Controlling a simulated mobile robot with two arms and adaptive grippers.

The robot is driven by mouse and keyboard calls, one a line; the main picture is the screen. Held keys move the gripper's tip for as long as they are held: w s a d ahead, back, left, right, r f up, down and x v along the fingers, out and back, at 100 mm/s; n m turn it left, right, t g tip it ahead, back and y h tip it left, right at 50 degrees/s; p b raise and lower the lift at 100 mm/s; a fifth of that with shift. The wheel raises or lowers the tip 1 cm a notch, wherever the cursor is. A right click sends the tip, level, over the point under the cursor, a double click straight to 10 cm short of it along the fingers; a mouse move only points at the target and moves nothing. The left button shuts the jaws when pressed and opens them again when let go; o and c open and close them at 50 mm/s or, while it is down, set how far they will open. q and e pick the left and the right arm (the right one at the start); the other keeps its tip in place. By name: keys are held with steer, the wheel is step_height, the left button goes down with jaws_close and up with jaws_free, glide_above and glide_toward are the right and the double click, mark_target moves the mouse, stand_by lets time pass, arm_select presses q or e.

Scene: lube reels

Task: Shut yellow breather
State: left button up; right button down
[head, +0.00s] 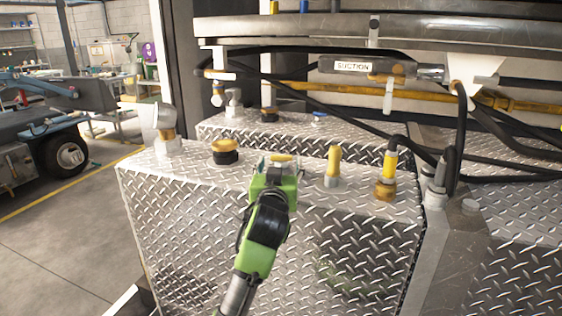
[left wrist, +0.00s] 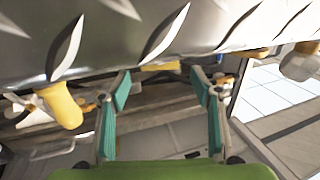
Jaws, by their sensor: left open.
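A small yellow part (head: 283,157), which looks like the yellow breather, sits on top of the diamond-plate tank (head: 150,215), partly hidden by my left gripper. Whether it is open or shut cannot be told. In the left wrist view the yellow part (left wrist: 160,66) shows between and beyond the fingertips. My left gripper (head: 281,163) is open and empty, at the front edge of the tank top. In the wrist view the left gripper (left wrist: 161,75) has its teal finger pads spread apart, with no visible contact. My right gripper is not in view.
An upright yellow handle (head: 333,165) stands just right of my gripper. A yellow-topped black cap (head: 225,151) and a silver filler (head: 161,122) stand to the left. A yellow-ended hose fitting (head: 388,170) stands further right. Black hoses and the suction reel pipe (head: 352,67) hang behind.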

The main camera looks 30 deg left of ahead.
mark_target(281, 157)
arm_select(q)
steer(key=shift+x, duration=1.9)
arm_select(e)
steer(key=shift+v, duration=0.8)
arm_select(q)
steer(key=c, duration=1.1)
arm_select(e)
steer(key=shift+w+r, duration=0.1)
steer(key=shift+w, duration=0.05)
arm_select(q)
steer(key=m+t+h+p, duration=0.1)
steer(key=h+p, duration=0.1)
steer(key=p, duration=0.1)
steer(key=shift+a+r+m, duration=0.1)
steer(key=shift+a+m, duration=0.05)
steer(key=shift+m, duration=0.25)
steer(key=m+h+p, duration=0.1)
steer(key=h+p, duration=0.1)
steer(key=shift+s+t+h, duration=0.1)
steer(key=shift+t+h, duration=0.3)
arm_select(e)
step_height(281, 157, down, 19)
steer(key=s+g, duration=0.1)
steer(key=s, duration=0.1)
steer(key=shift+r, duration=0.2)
arm_select(q)
steer(key=o, duration=1.1)
